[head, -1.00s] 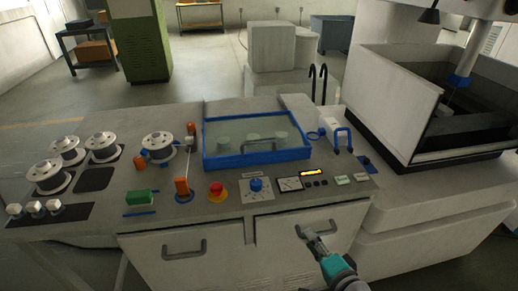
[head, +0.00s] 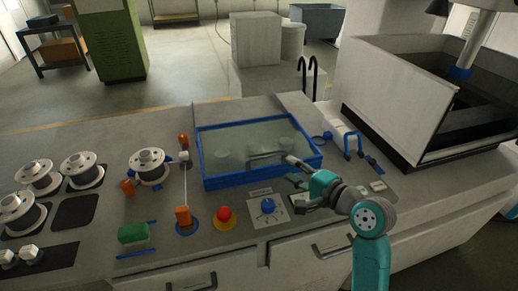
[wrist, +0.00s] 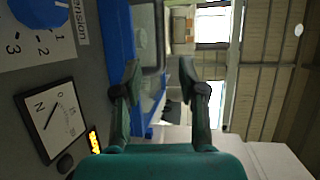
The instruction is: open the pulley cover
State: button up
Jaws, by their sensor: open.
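The pulley cover is a clear panel in a blue frame (head: 206,172) with a grey bar handle (head: 267,157) near its front edge. It lies closed on the machine's top, and rounded pulley shapes show dimly through it. My gripper (head: 291,168) is open and empty at the cover's front right corner, close to the right end of the handle. I cannot tell whether it touches anything. In the wrist view, the two fingers (wrist: 160,75) are spread apart, with the blue frame (wrist: 118,30) beside the left finger. The handle is not clear there.
Left of the cover are several wire spools (head: 83,168), a green block (head: 132,233) and orange guides. In front are a red button (head: 224,214) and a blue dial (head: 267,206). Two dark hooks (head: 308,75) and a tall open-topped tank (head: 392,75) stand at the right.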

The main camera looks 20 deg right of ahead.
aim_at(267, 154)
jog(key=x, duration=1)
jog(key=shift+w+a+f, duration=0.1)
jog(key=shift+w+a, duration=0.1)
jog(key=shift+w, duration=0.05)
grip_shut()
